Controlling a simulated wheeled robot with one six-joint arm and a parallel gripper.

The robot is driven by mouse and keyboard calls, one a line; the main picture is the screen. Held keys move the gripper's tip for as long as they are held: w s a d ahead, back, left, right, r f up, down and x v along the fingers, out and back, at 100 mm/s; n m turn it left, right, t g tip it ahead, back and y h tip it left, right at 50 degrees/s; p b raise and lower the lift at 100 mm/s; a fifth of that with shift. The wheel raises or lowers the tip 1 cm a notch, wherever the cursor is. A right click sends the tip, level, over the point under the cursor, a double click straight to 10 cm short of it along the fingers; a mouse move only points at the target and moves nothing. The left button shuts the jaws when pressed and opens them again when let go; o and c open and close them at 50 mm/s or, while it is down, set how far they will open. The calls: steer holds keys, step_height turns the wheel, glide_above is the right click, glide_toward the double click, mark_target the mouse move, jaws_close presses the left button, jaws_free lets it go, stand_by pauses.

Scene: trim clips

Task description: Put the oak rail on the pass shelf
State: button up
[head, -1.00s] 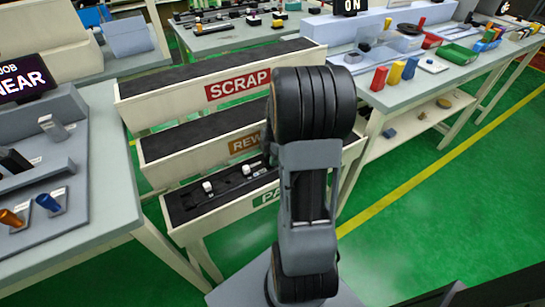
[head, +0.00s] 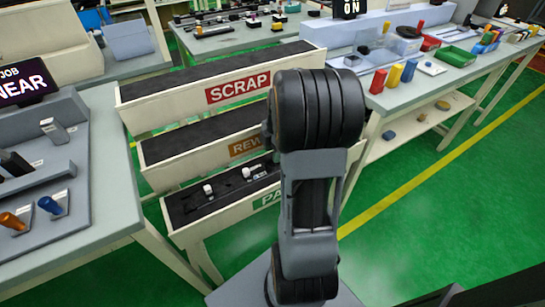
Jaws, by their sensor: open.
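The pass shelf is the lowest of three stepped cream shelves, and its front wall (head: 218,220) carries a green label of which only "PA" shows. Dark thin pieces with small white parts (head: 208,189) lie on its black surface. My arm covers the shelf's right end. I cannot make out an oak rail in this view. My gripper is not visible; only my arm's links and its large black joint show in front of the shelves.
The scrap shelf (head: 190,90) and rework shelf (head: 185,152) rise behind the pass shelf. A grey bench (head: 110,215) with clip fixtures stands at left. A long bench (head: 395,98) with coloured blocks stands at right. Green floor (head: 440,215) is clear at right.

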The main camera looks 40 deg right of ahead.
step_height(320, 180, up, 8)
steer(key=p, duration=0.1)
steer(key=s+a+m+t, duration=0.1)
steer(key=s+a+m, duration=0.1)
steer(key=a+m, duration=0.3)
steer(key=s+a+m+t+h, duration=0.1)
steer(key=s+a+m, duration=0.2)
steer(key=a+m, duration=0.3)
steer(key=s+a+r+m, duration=0.1)
steer(key=s+a+m, duration=0.2)
steer(key=a+m, duration=0.2)
steer(key=shift+a+m+t, duration=0.3)
steer(key=shift+a+t, duration=0.1)
steer(key=shift+a, duration=0.9)
steer(key=shift+r, duration=0.15)
step_height(320, 180, up, 13)
steer(key=p, duration=1.2)
steer(key=shift+s+a+t, duration=0.15)
steer(key=shift+a+t, duration=0.05)
steer(key=shift+t, duration=0.1)
steer(key=shift+c, duration=0.6)
steer(key=shift+a, duration=0.15)
